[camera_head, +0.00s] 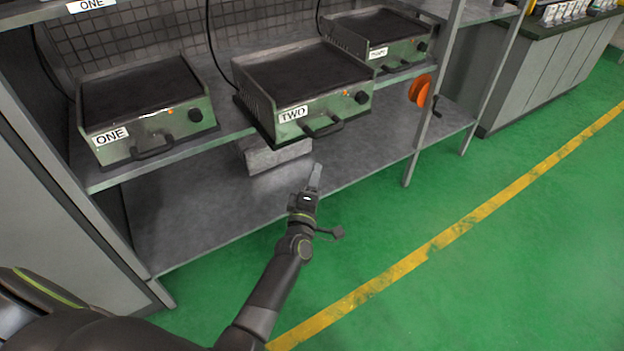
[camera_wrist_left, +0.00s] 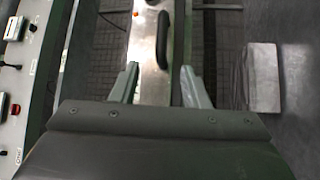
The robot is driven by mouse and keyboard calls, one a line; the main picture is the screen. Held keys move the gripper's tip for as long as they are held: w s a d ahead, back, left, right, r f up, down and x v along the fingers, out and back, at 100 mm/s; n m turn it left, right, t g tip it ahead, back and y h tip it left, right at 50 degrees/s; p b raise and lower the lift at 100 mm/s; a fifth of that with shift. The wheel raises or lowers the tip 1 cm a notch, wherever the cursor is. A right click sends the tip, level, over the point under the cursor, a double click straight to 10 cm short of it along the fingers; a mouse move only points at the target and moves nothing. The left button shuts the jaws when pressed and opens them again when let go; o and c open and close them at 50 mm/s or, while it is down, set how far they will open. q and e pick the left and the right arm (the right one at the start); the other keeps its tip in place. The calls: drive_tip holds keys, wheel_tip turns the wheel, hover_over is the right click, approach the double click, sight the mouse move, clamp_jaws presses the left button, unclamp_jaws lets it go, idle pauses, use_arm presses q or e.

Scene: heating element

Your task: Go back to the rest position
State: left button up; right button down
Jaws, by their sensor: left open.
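My left gripper (camera_head: 314,178) is in front of the shelf, below the griddle marked TWO (camera_head: 305,95). In the left wrist view its two fingers (camera_wrist_left: 162,88) are apart, with nothing held between them. A dark handle (camera_wrist_left: 163,40) shows beyond the fingers, apart from them. The griddle marked ONE (camera_head: 150,108) stands to the left, and a third griddle (camera_head: 378,40) stands at the back right. My right gripper is in neither view.
A grey block (camera_head: 275,157) sits under griddle TWO and also shows in the left wrist view (camera_wrist_left: 262,78). An orange reel (camera_head: 419,90) hangs by the shelf post (camera_head: 436,90). The green floor (camera_head: 510,270) to the right is clear, with a yellow line (camera_head: 440,242).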

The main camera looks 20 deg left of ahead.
use_arm(q)
drive_tip(key=s+a+f+m+g+h+p, duration=0.1)
drive_tip(key=s+f+m+g, duration=0.2)
drive_tip(key=s+f, duration=0.5)
drive_tip(key=s+a+f+m+g, duration=0.1)
drive_tip(key=s+f+m+g, duration=0.25)
drive_tip(key=f, duration=0.85)
drive_tip(key=s+a+f+m+g+h+p, duration=0.1)
drive_tip(key=s+a+f+m+g, duration=0.15)
drive_tip(key=s+f, duration=0.5)
drive_tip(key=s+a+f+m+g, duration=0.2)
drive_tip(key=s+f, duration=0.3)
drive_tip(key=s, duration=0.6)
drive_tip(key=s+a+f+m+g, duration=0.2)
drive_tip(key=s+f+m+g, duration=0.1)
drive_tip(key=s, duration=0.8)
drive_tip(key=s+a+f+m+g, duration=0.1)
drive_tip(key=s+f+m+g, duration=0.2)
drive_tip(key=s+f, duration=0.4)
drive_tip(key=s+g, duration=0.1)
drive_tip(key=s, duration=0.3)
drive_tip(key=shift+s+a+f+y+p, duration=0.3)
drive_tip(key=shift+a+p, duration=0.1)
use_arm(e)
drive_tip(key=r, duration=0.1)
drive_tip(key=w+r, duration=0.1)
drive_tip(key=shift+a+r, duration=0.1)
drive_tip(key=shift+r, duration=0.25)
